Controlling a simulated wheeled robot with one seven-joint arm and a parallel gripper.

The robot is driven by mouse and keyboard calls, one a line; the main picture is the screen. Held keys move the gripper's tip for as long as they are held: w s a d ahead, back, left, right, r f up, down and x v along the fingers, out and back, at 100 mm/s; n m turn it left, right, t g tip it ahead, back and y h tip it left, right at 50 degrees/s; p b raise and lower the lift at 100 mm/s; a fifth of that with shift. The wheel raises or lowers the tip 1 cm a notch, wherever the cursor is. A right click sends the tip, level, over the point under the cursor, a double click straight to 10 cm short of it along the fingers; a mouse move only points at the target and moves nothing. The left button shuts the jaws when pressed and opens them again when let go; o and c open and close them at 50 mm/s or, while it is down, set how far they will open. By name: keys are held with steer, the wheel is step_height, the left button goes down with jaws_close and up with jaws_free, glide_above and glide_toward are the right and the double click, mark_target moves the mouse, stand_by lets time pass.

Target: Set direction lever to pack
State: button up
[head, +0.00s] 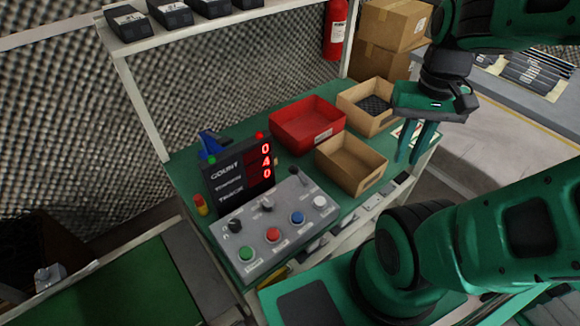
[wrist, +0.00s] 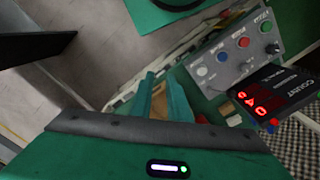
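The grey control panel (head: 262,254) lies on the green bench in the head view, with green, red, blue and white buttons and dark knobs on top. A small dark-tipped lever (head: 294,179) stands at its far right end; I cannot read its markings or setting. The panel (wrist: 250,58) also shows in the wrist view at the upper right. My gripper (head: 407,161) is above the bench's right end, right of and apart from the panel. In the wrist view its two green fingers (wrist: 161,75) stand apart, with nothing held between them.
A black counter display (head: 238,181) with red digits stands behind the panel. A shelf with dark boxes (head: 170,12) overhangs the back.

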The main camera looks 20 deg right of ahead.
steer(key=shift+s+r, duration=0.3)
steer(key=shift+s, duration=0.15)
jaws_close()
steer(key=w+a+f+n+g+h, duration=0.1)
steer(key=w+a+f+n, duration=0.1)
steer(key=w+a+n, duration=0.4)
steer(key=w+a+f+n+g+h, duration=0.1)
steer(key=w+a+f+n, duration=0.25)
steer(key=w+n, duration=0.4)
steer(key=w+a+f+n+t+h, duration=0.1)
steer(key=w+a+n, duration=0.1)
steer(key=a, duration=0.3)
steer(key=w+a+f+n+h, duration=0.1)
steer(key=w+a+n+h, duration=0.1)
steer(key=a, duration=0.4)
steer(key=w+a+f+n+t+h, duration=0.1)
steer(key=w+a+f+n, duration=0.1)
steer(key=a, duration=0.4)
steer(key=shift+w+n+t+h, duration=0.3)
steer(key=shift+w+n, duration=0.2)
steer(key=shift+n, duration=0.65)
glide_toward(298, 176)
steer(key=f, duration=0.3)
steer(key=shift+w+a+f, duration=0.1)
steer(key=shift+w+f, duration=0.15)
steer(key=shift+w, duration=0.15)
steer(key=shift+r, duration=0.15)
